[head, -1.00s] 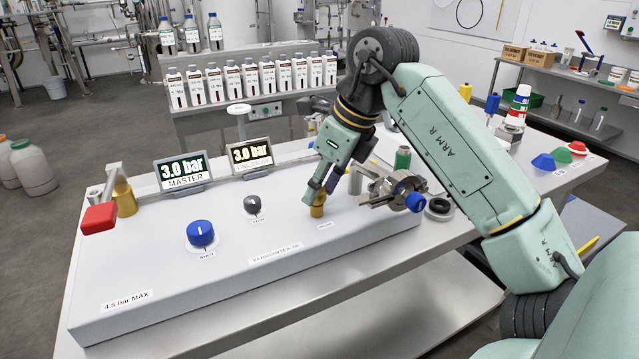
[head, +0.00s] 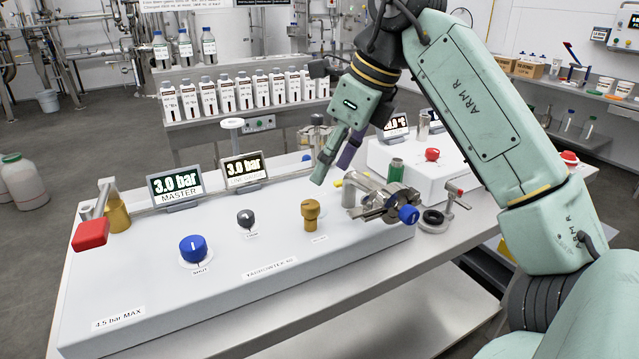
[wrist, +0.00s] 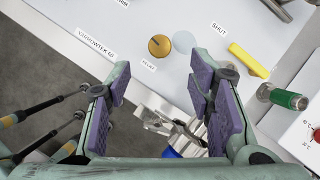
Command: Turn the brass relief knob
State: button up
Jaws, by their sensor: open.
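The brass relief knob (head: 311,213) stands upright on the sloped white panel (head: 140,285), right of the dark knob. In the wrist view the knob (wrist: 159,46) is a round brass disc with a short dark mark, beside its RELIEF label (wrist: 148,65). My gripper (head: 334,168) is above and slightly right of the knob, apart from it. Its purple-padded fingers (wrist: 158,75) are wide open with nothing between them in the wrist view; the knob lies beyond their tips.
A blue knob (head: 193,249) and a dark knob (head: 246,218) stand left on the panel. Two displays (head: 177,186) read 3.0 bar. A red-handled lever (head: 91,234) is at the left end.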

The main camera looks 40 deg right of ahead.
jog(key=shift+v, duration=1.7)
jog(key=shift+s, duration=0.1)
